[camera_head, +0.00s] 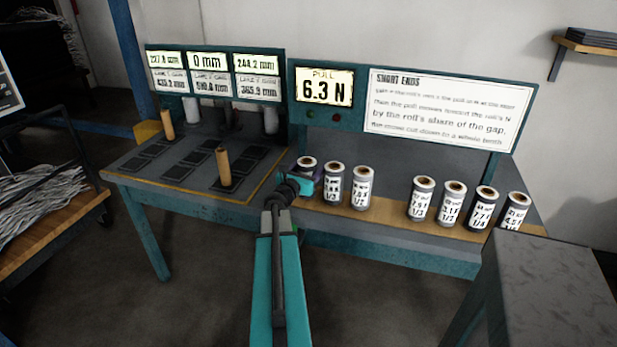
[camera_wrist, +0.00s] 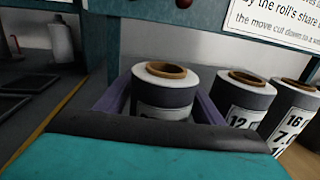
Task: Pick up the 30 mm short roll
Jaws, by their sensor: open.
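My gripper (camera_head: 304,180) is open at the left end of the row of rolls. Its purple fingers also show in the wrist view (camera_wrist: 158,104), one on each side of the leftmost grey roll (camera_wrist: 165,90). That roll stands upright with its brown core facing up; in the head view its top (camera_head: 306,163) shows above my gripper. Most of its label is hidden behind my gripper, so I cannot tell its size. I cannot see whether the fingers touch it. I cannot make out which roll is marked 30 mm.
Close on the right stand two more rolls (camera_head: 333,183) (camera_head: 361,187). After a gap come several more (camera_head: 422,199). Two brown cylinders (camera_head: 223,167) (camera_head: 167,124) stand on the dark bench (camera_head: 185,190) at left. A sign panel (camera_head: 440,105) rises behind the rolls.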

